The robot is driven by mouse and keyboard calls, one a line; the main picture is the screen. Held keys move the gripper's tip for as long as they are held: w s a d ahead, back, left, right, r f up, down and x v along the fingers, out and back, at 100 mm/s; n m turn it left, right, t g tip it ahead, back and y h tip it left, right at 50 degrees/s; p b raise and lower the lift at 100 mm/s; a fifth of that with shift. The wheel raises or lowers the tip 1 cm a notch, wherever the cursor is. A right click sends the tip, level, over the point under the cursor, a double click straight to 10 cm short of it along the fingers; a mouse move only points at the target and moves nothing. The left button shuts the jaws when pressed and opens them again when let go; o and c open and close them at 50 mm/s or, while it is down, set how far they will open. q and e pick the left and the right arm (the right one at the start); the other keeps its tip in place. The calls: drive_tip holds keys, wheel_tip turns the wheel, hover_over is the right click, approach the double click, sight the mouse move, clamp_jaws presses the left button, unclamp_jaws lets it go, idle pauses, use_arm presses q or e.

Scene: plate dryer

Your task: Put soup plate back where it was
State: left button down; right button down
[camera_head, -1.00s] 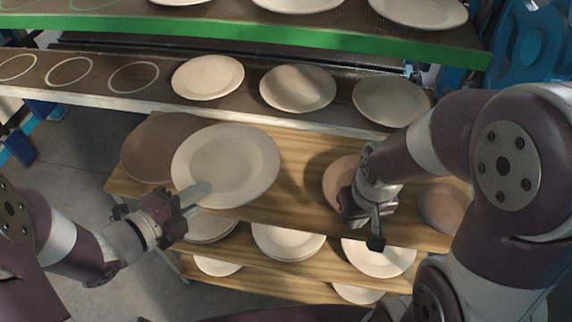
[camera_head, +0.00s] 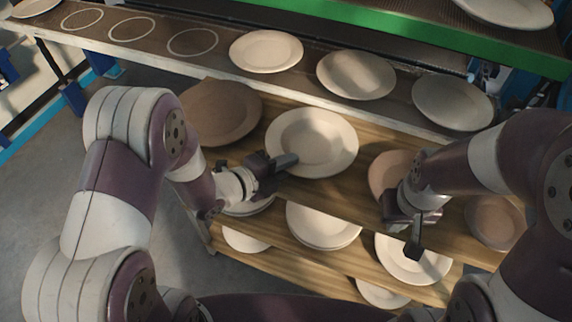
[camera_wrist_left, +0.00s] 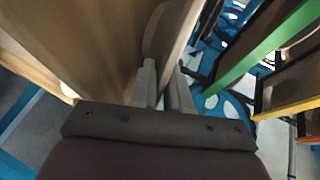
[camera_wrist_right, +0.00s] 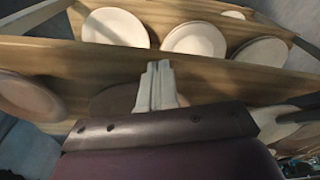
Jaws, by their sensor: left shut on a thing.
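The cream soup plate (camera_head: 318,138) is at the wooden rack's top board (camera_head: 283,188) in the head view, between a brown plate (camera_head: 219,112) on its left and another brown plate (camera_head: 386,172) on its right. My left gripper (camera_head: 286,161) is shut on the soup plate's near left rim. I cannot tell whether the plate touches the board. In the left wrist view the left fingers (camera_wrist_left: 165,85) stand close beside a pale edge. My right gripper (camera_head: 415,240) is empty over the rack's right part; its fingers (camera_wrist_right: 156,85) are together in the right wrist view.
Lower rack boards hold several cream plates (camera_head: 322,226). Behind, a grey shelf (camera_head: 222,70) carries cream plates and empty white ring marks (camera_head: 192,41). A green-edged shelf (camera_head: 440,45) is above it. A further brown plate (camera_head: 494,222) lies at the right.

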use_arm(q)
drive_tip(key=c, duration=1.1)
unclamp_jaws()
drive_tip(key=shift+s, duration=0.15)
drive_tip(key=p+v, duration=0.1)
drive_tip(key=v, duration=1.1)
drive_tip(key=w+a+f+n+g+y, duration=0.25)
drive_tip(key=a+n+y, duration=0.7)
drive_tip(key=n, duration=0.55)
drive_tip(key=s+d+r+n+g, duration=0.2)
drive_tip(key=s+n+g, duration=0.4)
drive_tip(key=n, duration=0.4)
drive_tip(key=shift+s+d+n+y, duration=0.3)
drive_tip(key=shift+s+d+y, duration=0.15)
drive_tip(key=shift+s+d, duration=0.4)
drive_tip(key=shift+a, duration=0.1)
